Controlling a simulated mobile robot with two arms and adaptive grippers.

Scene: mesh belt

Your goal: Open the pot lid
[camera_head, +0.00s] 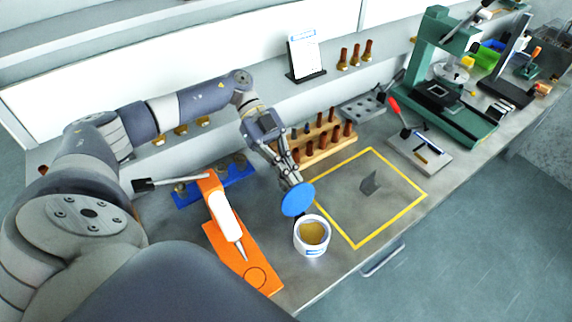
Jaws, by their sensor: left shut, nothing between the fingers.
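The pot (312,240) is a small white round tub with a label, standing on the bench near its front edge. Its mouth is uncovered and yellowish-brown contents show inside. The round blue lid (297,200) is raised and tilted up at the far left side of the pot's rim, with a small dark piece between lid and pot that may be a hinge. My left gripper (289,179) is shut and empty, pointing down just behind the lid. The lid hides its very tips, so I cannot tell whether they touch it. My right gripper is out of view.
An orange stand with a white dispenser (225,215) is left of the pot. A yellow-outlined area (400,205) with a small dark piece is to the right. Behind are a wooden rack (322,150) of brown-handled tools, a blue rack (240,176) and a green press (430,60).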

